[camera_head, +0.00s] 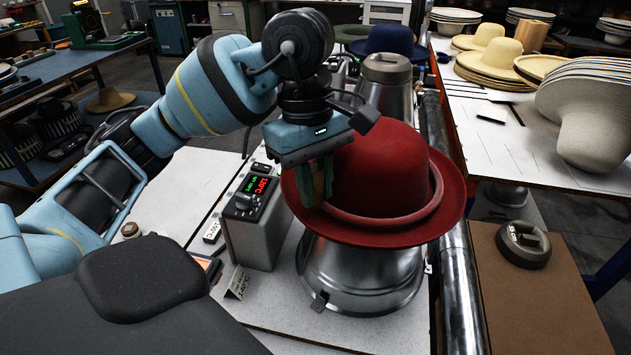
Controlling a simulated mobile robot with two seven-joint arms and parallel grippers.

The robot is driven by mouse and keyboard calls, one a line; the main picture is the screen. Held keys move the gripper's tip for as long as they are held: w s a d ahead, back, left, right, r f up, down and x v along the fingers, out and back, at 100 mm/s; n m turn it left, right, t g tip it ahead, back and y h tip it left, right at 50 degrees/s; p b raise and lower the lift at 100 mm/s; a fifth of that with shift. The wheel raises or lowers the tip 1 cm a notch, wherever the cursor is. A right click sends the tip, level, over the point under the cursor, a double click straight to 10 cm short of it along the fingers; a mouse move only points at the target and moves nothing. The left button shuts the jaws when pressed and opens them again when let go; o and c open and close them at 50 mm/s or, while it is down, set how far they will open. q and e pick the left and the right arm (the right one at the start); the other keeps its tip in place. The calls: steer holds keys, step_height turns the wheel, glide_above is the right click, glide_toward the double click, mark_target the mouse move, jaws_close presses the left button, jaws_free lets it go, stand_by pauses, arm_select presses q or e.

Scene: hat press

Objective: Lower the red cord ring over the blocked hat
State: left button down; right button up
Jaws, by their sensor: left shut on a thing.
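The red hat (385,165) sits brim-down on a round metal press base (362,275). The red cord ring (385,219) is around the crown, low down by the brim at the front. Its far side is hidden behind the crown. My left gripper (318,190) reaches down at the left side of the crown, over the brim. It is shut on the cord ring; the grip itself is partly hidden by the fingers. My right gripper is not in view.
A control box (258,215) with a lit display stands close left of the press base. A grey metal block (387,85) stands behind the hat. A dark round weight (523,244) lies on the brown board at right. Pale hats (590,110) fill the right table.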

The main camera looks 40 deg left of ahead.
mark_target(315, 169)
arm_select(q)
steer(key=shift+f, duration=0.4)
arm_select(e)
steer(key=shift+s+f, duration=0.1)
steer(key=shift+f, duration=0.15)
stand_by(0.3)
arm_select(q)
steer(key=c, duration=1.2)
jaws_free()
steer(key=shift+a+r+p, duration=0.1)
steer(key=shift+r+p, duration=0.5)
steer(key=shift+r, duration=0.9)
steer(key=shift+a+r+p, duration=0.1)
steer(key=shift+r+p, duration=0.85)
steer(key=shift+r, duration=0.6)
steer(key=shift+a+r+p, duration=0.1)
steer(key=shift+r+p, duration=0.35)
steer(key=shift+r, duration=0.3)
steer(key=shift+w, duration=0.1)
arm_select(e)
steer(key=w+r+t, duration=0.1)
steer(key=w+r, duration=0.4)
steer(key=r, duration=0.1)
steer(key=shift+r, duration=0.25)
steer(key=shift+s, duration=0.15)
